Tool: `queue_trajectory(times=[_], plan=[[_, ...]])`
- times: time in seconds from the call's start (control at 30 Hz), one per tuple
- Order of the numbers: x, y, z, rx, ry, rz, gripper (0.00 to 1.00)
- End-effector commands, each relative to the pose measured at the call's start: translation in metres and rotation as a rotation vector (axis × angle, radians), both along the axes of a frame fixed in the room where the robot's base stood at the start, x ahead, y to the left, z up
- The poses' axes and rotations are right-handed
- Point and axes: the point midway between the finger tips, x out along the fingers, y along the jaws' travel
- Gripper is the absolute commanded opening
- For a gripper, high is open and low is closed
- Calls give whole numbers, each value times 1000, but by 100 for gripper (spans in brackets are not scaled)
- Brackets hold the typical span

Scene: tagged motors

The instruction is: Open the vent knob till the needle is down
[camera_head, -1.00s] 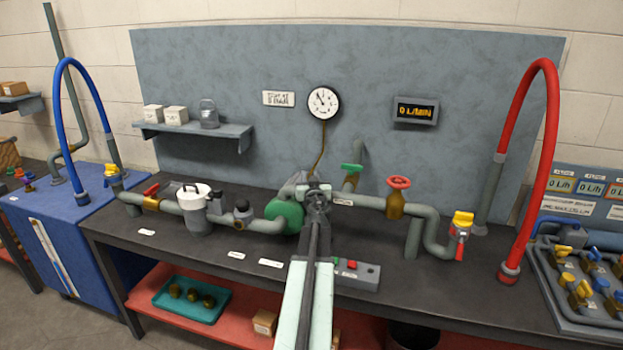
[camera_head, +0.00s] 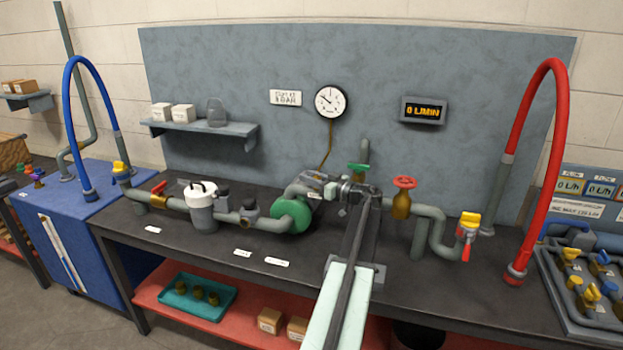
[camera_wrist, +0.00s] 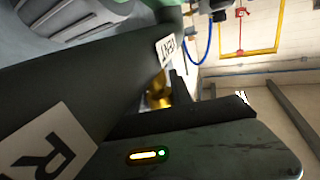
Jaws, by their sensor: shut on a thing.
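The round white gauge (camera_head: 331,101) hangs on the back panel; its thin needle points to the upper left. My gripper (camera_head: 318,182) reaches left over the bench behind the green round pump part (camera_head: 291,214). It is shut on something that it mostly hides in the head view. In the wrist view, a white VENT tag (camera_wrist: 167,48) shows beside a brass-coloured piece (camera_wrist: 158,92) between dark shapes. I take this to be the vent knob, but its handle is hidden. My dark gripper parts fill much of that view.
A green-handled valve (camera_head: 359,167) stands close behind my gripper. A red handwheel valve (camera_head: 404,184) and a yellow-topped valve (camera_head: 469,221) stand to the right. A white-lidded canister (camera_head: 201,208) is on the left. The front bench top (camera_head: 200,262) is mostly clear.

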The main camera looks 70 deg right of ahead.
Motion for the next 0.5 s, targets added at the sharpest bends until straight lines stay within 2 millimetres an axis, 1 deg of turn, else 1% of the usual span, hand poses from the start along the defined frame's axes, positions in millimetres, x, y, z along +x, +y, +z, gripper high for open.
queue_trajectory(times=[0.03,0.2,0.5], plan=[[1,-2,0,1,-2,16,0],[2,0,1,0,-2,59,0],[2,2,0,0,-2,77,0]])
